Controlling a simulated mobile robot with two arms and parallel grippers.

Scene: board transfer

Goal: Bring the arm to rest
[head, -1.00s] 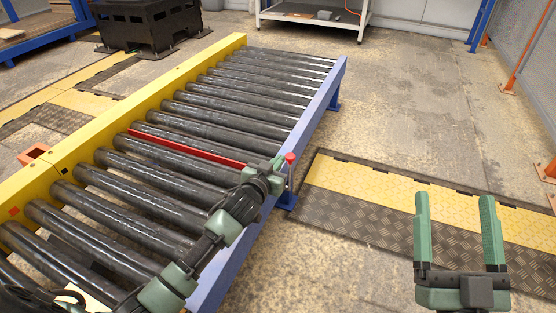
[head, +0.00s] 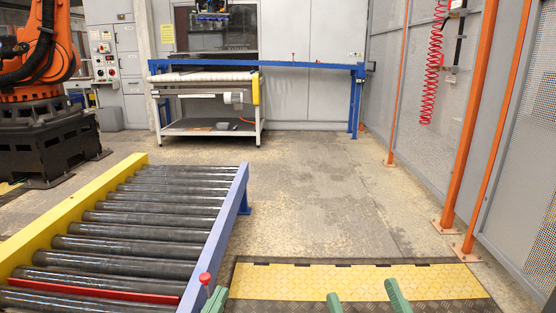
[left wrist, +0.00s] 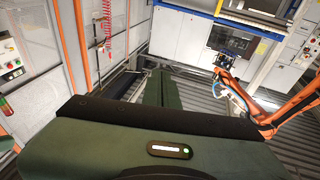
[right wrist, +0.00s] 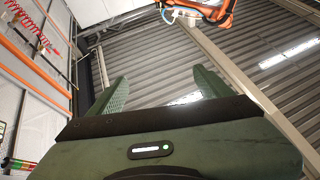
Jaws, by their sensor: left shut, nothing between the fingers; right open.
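In the head view only the green tip of my left gripper (head: 215,301) shows at the bottom edge, beside the conveyor's blue rail and just below a red knob (head: 205,278). In the left wrist view its fingers (left wrist: 160,92) are together with nothing between them. My right gripper (head: 366,299) shows as two green fingertips spread apart at the bottom of the head view, over the yellow and dark floor mat. In the right wrist view (right wrist: 160,90) its fingers are wide apart and empty. The rest of both arms is out of the head view.
The roller conveyor (head: 150,222) with yellow and blue rails fills the lower left, with a red bar (head: 95,290) across it. Orange posts (head: 470,130) and mesh fence stand right. A white-framed bench (head: 210,105) stands at the back. The floor (head: 320,190) between is clear.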

